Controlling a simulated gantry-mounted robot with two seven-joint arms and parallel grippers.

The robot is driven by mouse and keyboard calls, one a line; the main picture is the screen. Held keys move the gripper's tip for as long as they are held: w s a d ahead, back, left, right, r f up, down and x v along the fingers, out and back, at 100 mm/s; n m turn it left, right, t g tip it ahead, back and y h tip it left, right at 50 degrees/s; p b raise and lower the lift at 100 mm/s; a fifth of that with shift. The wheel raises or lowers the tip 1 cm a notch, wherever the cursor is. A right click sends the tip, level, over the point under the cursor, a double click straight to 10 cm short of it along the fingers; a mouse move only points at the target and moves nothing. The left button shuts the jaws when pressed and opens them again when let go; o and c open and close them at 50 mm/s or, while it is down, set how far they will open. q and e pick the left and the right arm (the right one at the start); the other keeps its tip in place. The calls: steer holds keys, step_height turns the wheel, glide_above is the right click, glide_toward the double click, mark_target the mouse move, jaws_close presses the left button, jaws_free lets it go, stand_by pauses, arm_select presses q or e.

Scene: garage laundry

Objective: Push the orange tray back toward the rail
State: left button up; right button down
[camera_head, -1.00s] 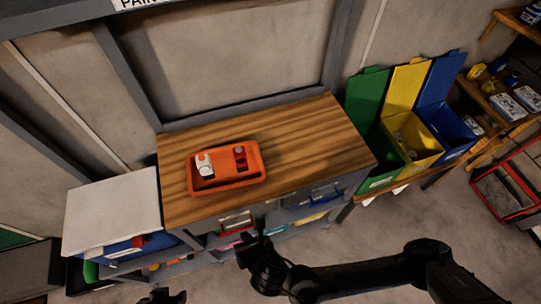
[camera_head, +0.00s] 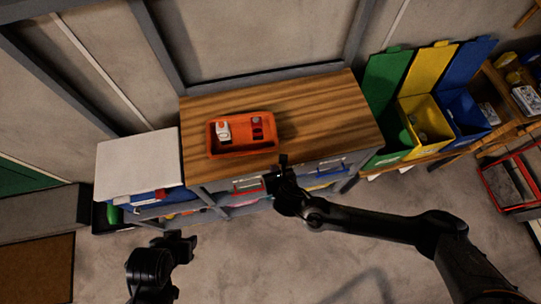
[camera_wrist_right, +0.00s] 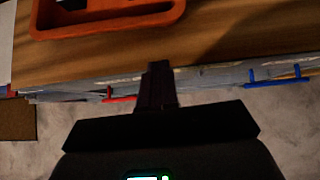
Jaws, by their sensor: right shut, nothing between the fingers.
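The orange tray (camera_head: 241,149) lies on the wooden worktop, left of its middle. It holds a white item with an orange top (camera_head: 223,131) and a dark red item (camera_head: 257,128). My right gripper (camera_head: 283,159) is shut and empty at the worktop's front edge, in front and to the right of the tray, apart from it. In the right wrist view, the closed fingers (camera_wrist_right: 158,68) point at the worktop and the tray's near rim (camera_wrist_right: 110,27) shows at upper left. My left gripper (camera_head: 182,239) is in front of the bench, lower left; its jaw opening is unclear.
The wooden worktop (camera_head: 330,115) is bare right of the tray. A grey rail (camera_head: 260,88) runs along its back edge at the wall. A white-topped unit (camera_head: 138,165) stands left. Green, yellow and blue bins (camera_head: 425,120) stand right. Drawers with handles are below the worktop.

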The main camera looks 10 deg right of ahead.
steer(key=w, duration=0.1)
steer(key=w+f, duration=0.1)
steer(key=w, duration=0.2)
steer(key=shift+w+a+f, duration=0.2)
steer(key=shift+a+f, duration=0.05)
steer(key=shift+f, duration=0.1)
steer(key=shift+w+p, duration=0.3)
steer(key=shift+w, duration=0.4)
